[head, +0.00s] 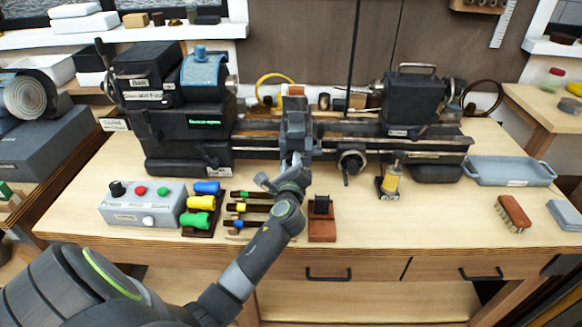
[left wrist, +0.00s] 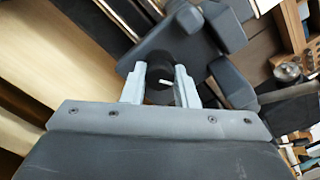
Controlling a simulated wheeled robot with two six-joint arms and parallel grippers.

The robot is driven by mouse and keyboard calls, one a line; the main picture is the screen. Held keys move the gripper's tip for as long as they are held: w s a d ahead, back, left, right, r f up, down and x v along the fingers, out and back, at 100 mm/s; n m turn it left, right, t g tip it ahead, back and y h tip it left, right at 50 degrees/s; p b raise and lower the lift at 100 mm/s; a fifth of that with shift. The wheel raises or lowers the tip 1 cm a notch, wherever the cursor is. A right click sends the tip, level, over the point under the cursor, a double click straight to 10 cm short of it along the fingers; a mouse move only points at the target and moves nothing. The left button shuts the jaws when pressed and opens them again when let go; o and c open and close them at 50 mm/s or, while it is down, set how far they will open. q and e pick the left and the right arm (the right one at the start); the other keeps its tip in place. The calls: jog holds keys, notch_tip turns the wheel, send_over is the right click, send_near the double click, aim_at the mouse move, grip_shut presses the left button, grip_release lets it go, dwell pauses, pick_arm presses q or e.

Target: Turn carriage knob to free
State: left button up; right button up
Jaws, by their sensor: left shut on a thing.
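My left gripper (head: 295,150) reaches over the bench to the front of the lathe's carriage, near the middle of the lathe bed (head: 390,143). In the left wrist view my left gripper (left wrist: 160,84) has its two pale fingers on either side of a round black knob (left wrist: 157,74), shut on it. The knob has a white pointer mark, directed roughly to the right in that view. In the head view the gripper hides the knob. Any lettering around the knob cannot be read. My right gripper is in neither view.
A handwheel (head: 351,162) stands just right of the gripper. A control box (head: 143,205), coloured handles (head: 199,202), a small red-brown stand (head: 322,222), an oil bottle (head: 391,180), a brush (head: 513,213) and a blue-grey tray (head: 510,172) are on the bench.

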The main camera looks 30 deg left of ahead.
pick_arm(q)
jog(key=n+b, duration=0.3)
jog(key=n, duration=0.3)
jog(key=shift+f+n, duration=0.1)
jog(key=shift+n, duration=0.2)
jog(key=n+b, duration=0.1)
jog(key=n, duration=0.2)
jog(key=shift+b, duration=0.35)
jog(key=shift+n+b, duration=0.5)
jog(key=shift+n, duration=0.8)
jog(key=o, duration=1)
